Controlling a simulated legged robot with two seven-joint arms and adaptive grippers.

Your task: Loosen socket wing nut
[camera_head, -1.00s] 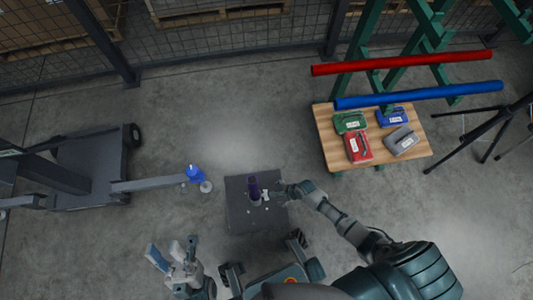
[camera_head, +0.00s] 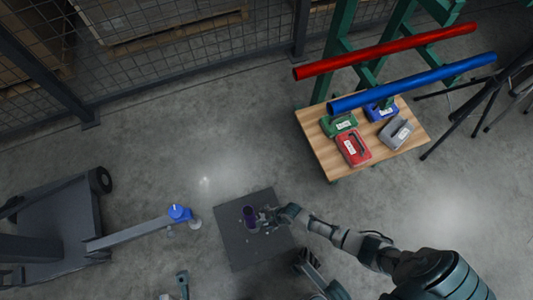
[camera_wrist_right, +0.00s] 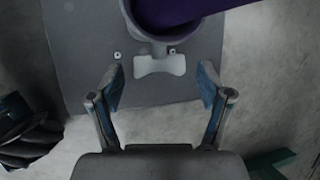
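A purple post (camera_head: 249,214) stands in a grey socket on a dark grey platform (camera_head: 237,247). In the right wrist view the purple post (camera_wrist_right: 180,12) rises from the round socket (camera_wrist_right: 135,22). The pale wing nut (camera_wrist_right: 159,66) sticks out from the socket's near side. My right gripper (camera_wrist_right: 160,76) is open, one finger to each side of the wing nut, with gaps between. In the head view my right gripper (camera_head: 270,217) is just right of the post. Only a small part of my left gripper (camera_head: 182,285) shows at the bottom edge.
A wooden table (camera_head: 318,150) holds green, red, blue and grey cases. A red pipe (camera_head: 385,50) and a blue pipe (camera_head: 412,84) rest on a green rack. A grey wheeled stand (camera_head: 60,230) with a blue-topped arm is at left. The floor around the platform is mostly clear.

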